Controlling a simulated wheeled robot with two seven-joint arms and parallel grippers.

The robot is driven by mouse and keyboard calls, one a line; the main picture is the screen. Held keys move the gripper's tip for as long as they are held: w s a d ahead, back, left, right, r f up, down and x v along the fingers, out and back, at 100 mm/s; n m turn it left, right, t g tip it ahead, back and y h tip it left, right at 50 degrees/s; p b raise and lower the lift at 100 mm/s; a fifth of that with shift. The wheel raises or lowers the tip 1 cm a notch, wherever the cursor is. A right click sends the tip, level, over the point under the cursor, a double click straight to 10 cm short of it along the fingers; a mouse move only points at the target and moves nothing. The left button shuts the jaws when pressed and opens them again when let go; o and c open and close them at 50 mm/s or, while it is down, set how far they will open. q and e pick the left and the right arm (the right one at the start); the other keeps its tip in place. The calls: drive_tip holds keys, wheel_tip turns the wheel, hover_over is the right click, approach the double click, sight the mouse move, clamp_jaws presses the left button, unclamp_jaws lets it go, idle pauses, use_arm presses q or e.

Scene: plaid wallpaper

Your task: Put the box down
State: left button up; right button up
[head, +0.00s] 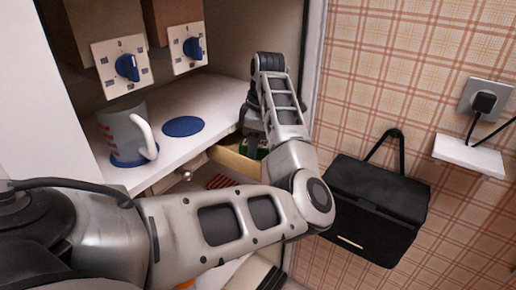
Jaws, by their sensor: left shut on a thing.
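My left arm comes in from the left and reaches up to the cabinet. My left gripper (251,128) points down at the right end of the white shelf, mostly hidden behind my own forearm. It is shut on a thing. A small green box (262,150) shows just below it, partly covered by my arm, at an open wooden drawer (233,162). The green box seems to be what the gripper holds, but the fingers' contact is hidden. I cannot tell whether the box touches the drawer. My right gripper is not in view.
A white mug (122,135) with red stripes and a blue disc (183,126) are on the white shelf (190,99). Two panels with blue knobs (127,68) are above. A black bag (374,210) hangs at right, below a wall socket (484,101) and small white ledge (468,155).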

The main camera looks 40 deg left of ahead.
sight(262, 144)
use_arm(q)
drive_tip(key=o, duration=1)
drive_tip(key=shift+f, duration=0.1)
drive_tip(key=shift+c, duration=0.2)
drive_tip(key=shift+r, duration=0.55)
wheel_tip(262, 144, up, 11)
drive_tip(key=d, duration=0.1)
drive_tip(key=shift+w+d, duration=0.25)
drive_tip(key=shift+w, duration=0.2)
